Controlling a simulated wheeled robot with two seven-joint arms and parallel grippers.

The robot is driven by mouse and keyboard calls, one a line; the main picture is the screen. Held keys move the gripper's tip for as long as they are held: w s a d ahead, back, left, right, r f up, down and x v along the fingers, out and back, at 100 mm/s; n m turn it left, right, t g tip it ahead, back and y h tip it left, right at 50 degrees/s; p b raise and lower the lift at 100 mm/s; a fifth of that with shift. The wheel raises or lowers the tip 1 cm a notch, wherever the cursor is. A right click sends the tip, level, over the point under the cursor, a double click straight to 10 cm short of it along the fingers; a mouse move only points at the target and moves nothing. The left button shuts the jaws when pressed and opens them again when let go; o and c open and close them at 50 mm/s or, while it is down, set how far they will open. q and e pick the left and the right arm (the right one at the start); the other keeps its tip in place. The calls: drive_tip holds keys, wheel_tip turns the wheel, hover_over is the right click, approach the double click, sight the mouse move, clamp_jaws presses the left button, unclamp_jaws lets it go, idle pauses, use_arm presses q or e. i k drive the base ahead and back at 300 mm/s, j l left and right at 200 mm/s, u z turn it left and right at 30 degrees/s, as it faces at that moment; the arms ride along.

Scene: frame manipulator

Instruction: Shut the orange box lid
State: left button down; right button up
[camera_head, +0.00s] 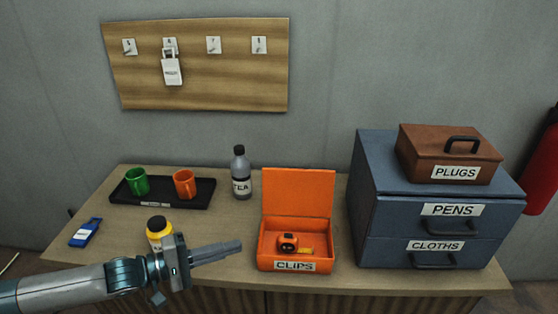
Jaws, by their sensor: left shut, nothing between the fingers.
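The orange box (265,253) labelled CLIPS stands near the front edge of the wooden cabinet top. Its orange lid (298,192) is raised upright at the back, so the box is open. An orange and black tape measure (289,243) lies inside it. My left gripper (240,245) is shut and empty, just left of the box at about the height of its rim, pointing right. I cannot tell whether its tips touch the box. My right gripper is not in view.
A yellow bottle with a black cap (157,228) stands behind my left gripper. A TEA bottle (241,178) is behind, left of the lid. A black tray (207,202) holds green and orange mugs. A blue drawer unit (365,205) stands close on the right. A blue object (85,233) lies far left.

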sight(300, 192)
drive_tip(key=i, duration=1.05)
